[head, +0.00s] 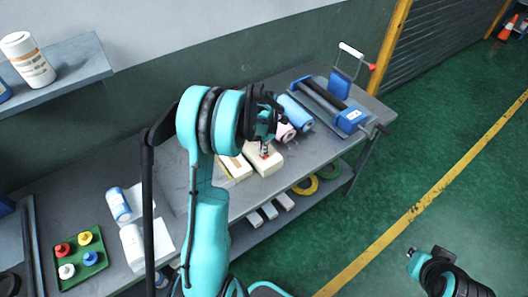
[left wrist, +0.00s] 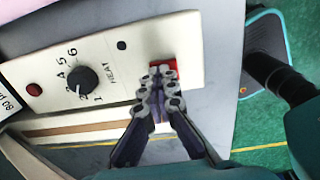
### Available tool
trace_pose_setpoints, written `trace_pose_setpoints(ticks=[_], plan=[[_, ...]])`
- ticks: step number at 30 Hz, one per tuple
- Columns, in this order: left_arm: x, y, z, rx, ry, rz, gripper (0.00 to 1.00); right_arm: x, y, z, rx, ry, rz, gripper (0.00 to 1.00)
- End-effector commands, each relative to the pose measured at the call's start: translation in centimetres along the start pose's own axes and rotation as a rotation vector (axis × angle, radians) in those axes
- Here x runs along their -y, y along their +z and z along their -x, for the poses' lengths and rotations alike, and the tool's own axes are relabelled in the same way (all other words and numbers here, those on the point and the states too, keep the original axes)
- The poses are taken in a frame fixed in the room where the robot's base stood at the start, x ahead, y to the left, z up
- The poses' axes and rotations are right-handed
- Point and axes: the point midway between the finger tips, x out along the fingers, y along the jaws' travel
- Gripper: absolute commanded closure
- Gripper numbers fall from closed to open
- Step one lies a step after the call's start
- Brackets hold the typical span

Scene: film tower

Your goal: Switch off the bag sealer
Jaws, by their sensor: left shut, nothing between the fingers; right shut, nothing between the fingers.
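The bag sealer (head: 264,160) is a cream box on the workbench. In the left wrist view its cream panel (left wrist: 130,75) has a black dial (left wrist: 82,79) marked with numbers, the word HEAT, a dark red round button or lamp (left wrist: 34,89) and a red switch (left wrist: 176,64). My left gripper (head: 265,150) is shut and empty at the sealer. In the left wrist view its fingertips (left wrist: 164,78) are over the red switch and partly hide it; I cannot tell whether they touch, nor the switch position. My right gripper (head: 411,253) is shut and empty, low at the right, away from the bench.
Blue and pink rolls (head: 295,112) and a blue-ended roller device (head: 330,103) stand beyond the sealer. A green tray (head: 78,278) with coloured knobbed pieces lies at the left. Tape rings and pale blocks sit on the lower shelf (head: 255,230).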

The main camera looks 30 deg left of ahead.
Motion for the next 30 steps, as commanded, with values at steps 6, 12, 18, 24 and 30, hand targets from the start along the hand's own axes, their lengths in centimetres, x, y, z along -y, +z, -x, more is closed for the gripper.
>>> trace_pose_setpoints(ticks=[6,12,18,24,30], plan=[[0.0,-0.1,-0.3,-0.002,0.009,-0.001,1.0,0.0,-0.1,0.0,0.0,0.0,0.0,1.0],[0.7,-0.2,-0.3,-0.002,0.009,-0.001,1.0,0.0,0.0,-0.1,0.0,0.0,0.0,1.0],[1.7,-0.2,-0.3,-0.003,0.004,-0.001,1.0,0.0,0.1,-0.2,0.0,0.0,0.0,1.0],[1.9,-0.1,-0.3,-0.002,0.002,-0.002,1.0,0.0,0.1,-0.2,0.0,0.0,0.0,1.0],[1.8,-0.2,0.1,-0.001,0.001,-0.003,1.0,0.0,0.0,0.0,0.0,0.0,0.0,1.0]])
